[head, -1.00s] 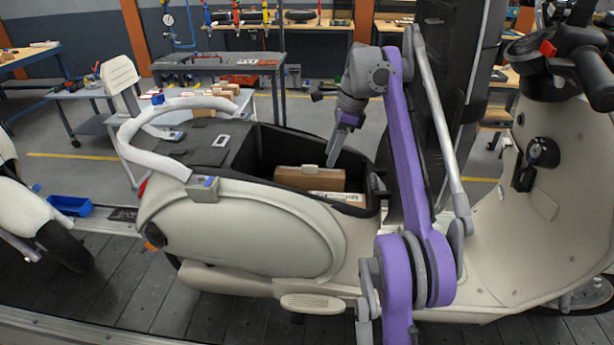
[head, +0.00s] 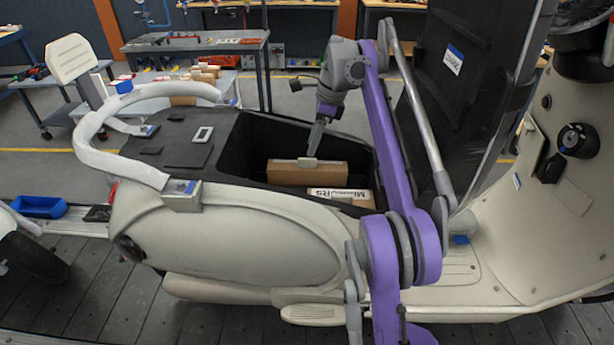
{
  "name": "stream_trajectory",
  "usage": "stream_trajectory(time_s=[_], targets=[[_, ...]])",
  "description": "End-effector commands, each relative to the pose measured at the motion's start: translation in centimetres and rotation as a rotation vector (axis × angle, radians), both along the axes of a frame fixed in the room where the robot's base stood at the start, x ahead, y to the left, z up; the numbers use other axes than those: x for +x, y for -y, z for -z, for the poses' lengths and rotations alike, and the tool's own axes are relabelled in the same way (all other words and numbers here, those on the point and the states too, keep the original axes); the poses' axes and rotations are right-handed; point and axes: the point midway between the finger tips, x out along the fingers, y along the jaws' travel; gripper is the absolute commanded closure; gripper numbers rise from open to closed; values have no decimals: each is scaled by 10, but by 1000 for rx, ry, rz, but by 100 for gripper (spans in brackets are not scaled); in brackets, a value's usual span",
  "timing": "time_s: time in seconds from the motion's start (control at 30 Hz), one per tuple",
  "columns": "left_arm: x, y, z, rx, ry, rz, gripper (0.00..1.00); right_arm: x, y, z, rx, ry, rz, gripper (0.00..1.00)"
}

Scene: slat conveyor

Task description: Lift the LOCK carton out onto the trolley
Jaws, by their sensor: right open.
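A brown carton (head: 285,174) with a pale strip on its top edge lies in the open under-seat bay (head: 238,150) of a cream scooter. A second carton (head: 360,197) lies in front of it with a white label that seems to read "MIRRORS". No LOCK label is readable on the brown carton. My right gripper (head: 314,143) points down just above the brown carton's top, open, with nothing seen in it; whether it touches the carton I cannot tell. A light-topped trolley (head: 228,84) with several small cartons stands behind the scooter's tail. My left gripper is not in view.
The raised black seat (head: 470,60) stands right of the bay, close to my right arm. The curved grab rail (head: 95,150) rises at the scooter's tail. A blue bin (head: 40,207) sits at left, and a grey workbench (head: 190,42) stands behind.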

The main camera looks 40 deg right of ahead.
Motion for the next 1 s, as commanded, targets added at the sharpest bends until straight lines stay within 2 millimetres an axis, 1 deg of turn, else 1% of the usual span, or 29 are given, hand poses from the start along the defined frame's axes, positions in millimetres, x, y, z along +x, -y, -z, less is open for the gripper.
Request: stream_trajectory(time_s=[0.03, 0.1, 0.23, 0.37, 0.57, 0.6, 0.67, 0.8, 0.87, 1.0], targets=[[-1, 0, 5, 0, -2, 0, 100, 1, -2, 9, 0, -1, -1, 50], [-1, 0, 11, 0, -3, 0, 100, 2, -4, 20, 0, -1, -1, 50], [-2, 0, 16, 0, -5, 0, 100, 5, -7, 38, 0, -1, -1, 50], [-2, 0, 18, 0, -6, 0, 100, 7, -9, 45, 0, 0, -1, 50], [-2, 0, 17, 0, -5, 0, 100, 7, -9, 44, 0, 0, -1, 50], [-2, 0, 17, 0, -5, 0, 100, 7, -9, 44, 0, 0, -1, 54], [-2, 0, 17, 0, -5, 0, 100, 7, -9, 44, 0, 0, -1, 64], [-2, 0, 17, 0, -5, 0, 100, 7, -9, 44, 0, 0, 0, 90], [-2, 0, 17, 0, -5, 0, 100, 7, -9, 44, 0, 0, 0, 100], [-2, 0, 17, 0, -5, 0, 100, 7, -9, 44, 0, 0, 0, 100]])
